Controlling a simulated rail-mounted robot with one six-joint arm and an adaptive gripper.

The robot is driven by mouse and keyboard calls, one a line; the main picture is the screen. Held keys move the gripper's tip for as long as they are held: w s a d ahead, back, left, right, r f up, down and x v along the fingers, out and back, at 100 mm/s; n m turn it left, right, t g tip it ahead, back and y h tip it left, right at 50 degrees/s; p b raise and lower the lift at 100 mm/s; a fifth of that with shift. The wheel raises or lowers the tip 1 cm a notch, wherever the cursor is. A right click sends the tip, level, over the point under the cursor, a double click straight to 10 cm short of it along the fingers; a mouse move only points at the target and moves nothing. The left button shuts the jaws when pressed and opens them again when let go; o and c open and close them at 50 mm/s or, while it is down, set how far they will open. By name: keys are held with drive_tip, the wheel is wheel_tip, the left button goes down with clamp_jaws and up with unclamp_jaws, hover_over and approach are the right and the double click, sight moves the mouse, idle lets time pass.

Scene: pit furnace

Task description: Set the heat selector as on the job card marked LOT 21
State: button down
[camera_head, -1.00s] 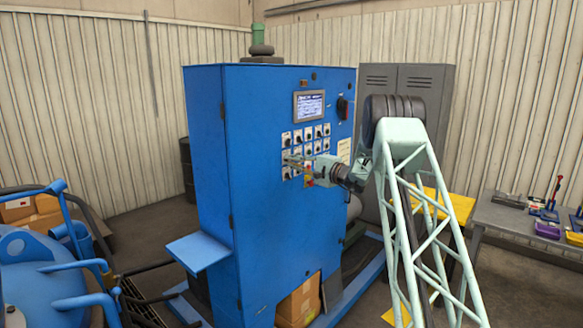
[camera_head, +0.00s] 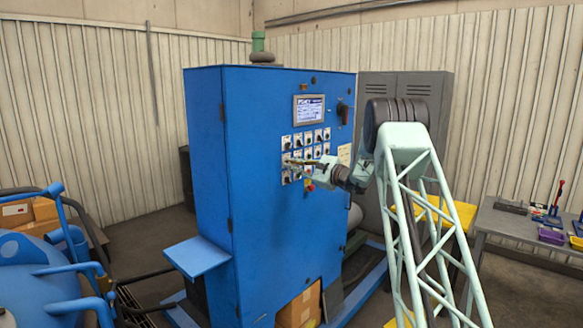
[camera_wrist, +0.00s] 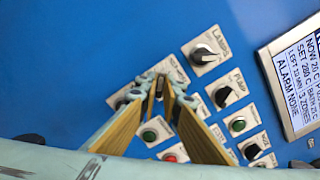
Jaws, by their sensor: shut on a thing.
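The blue control cabinet (camera_head: 262,235) carries rows of small knobs and buttons on white plates. My gripper (camera_head: 289,161) is at the left column of this panel. In the wrist view my gripper (camera_wrist: 160,84) is shut on a dark selector knob (camera_wrist: 158,90), whose pointer is mostly hidden between the fingers. The label plate (camera_wrist: 177,68) beside it is partly covered and I cannot read it surely. A cream paper (camera_head: 344,153) is on the cabinet front to the right; its writing is too small to read, so I cannot tell if it is the LOT 21 card.
Close to my fingers are the LAMPS knob (camera_wrist: 205,53), the PUMP knob (camera_wrist: 222,96), a green button (camera_wrist: 150,135) and a red button (camera_wrist: 170,157). The display (camera_wrist: 296,78) reads SET 200 C and ALARM NONE. A grey bench (camera_head: 515,222) stands at right.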

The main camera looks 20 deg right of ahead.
drive_tip(key=shift+m, duration=0.3)
drive_tip(key=c, duration=2.8)
unclamp_jaws()
drive_tip(key=shift+v, duration=6)
